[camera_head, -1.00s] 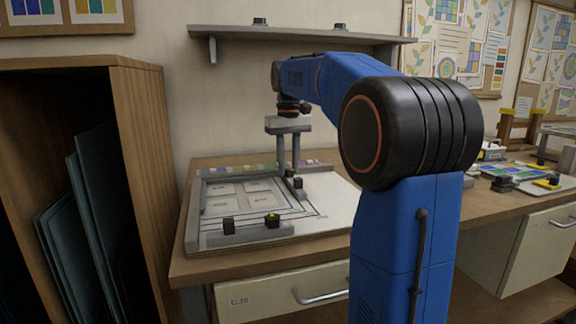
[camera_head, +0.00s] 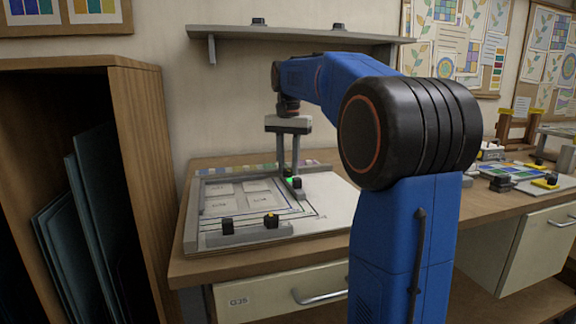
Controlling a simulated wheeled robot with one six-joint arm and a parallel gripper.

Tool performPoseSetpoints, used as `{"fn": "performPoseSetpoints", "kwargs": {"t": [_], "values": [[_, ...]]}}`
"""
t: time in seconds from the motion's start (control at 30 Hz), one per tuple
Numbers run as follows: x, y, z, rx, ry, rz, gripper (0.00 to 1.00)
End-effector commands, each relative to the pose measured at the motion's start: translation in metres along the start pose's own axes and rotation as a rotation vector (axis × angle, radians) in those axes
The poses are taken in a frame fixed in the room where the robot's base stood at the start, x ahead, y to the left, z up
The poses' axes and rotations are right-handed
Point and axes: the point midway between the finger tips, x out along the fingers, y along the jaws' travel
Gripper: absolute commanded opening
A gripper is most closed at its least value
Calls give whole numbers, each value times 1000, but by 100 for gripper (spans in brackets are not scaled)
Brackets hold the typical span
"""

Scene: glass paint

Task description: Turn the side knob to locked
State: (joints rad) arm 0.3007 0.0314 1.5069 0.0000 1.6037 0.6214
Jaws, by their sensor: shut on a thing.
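The side knob (camera_head: 297,183) is a small black knob on the grey side bar of the frame jig (camera_head: 240,238), which lies on the workbench. A green spot shows beside the knob. My gripper (camera_head: 289,170) points straight down, with its grey fingers at the knob and shut on it. The fingers partly hide the knob, so its exact angle cannot be told. The front bar of the jig carries two more black knobs: one plain (camera_head: 227,226), and one with a yellow mark (camera_head: 271,220).
A wooden rack (camera_head: 140,160) with dark sheets stands at the left. A wall shelf (camera_head: 230,32) is behind my arm. More tools and a coloured panel (camera_head: 515,170) lie on the bench at the right. The pale board right of the jig is clear.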

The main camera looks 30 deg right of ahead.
Motion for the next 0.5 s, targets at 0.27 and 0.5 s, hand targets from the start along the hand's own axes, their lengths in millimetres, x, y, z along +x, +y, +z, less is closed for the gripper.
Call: {"fn": "performPoseSetpoints", "kwargs": {"t": [0.27, 0.5], "values": [[-1, 0, 0, 50, 2, -1, 3], [-1, 0, 0, 53, 2, -1, 3]]}}
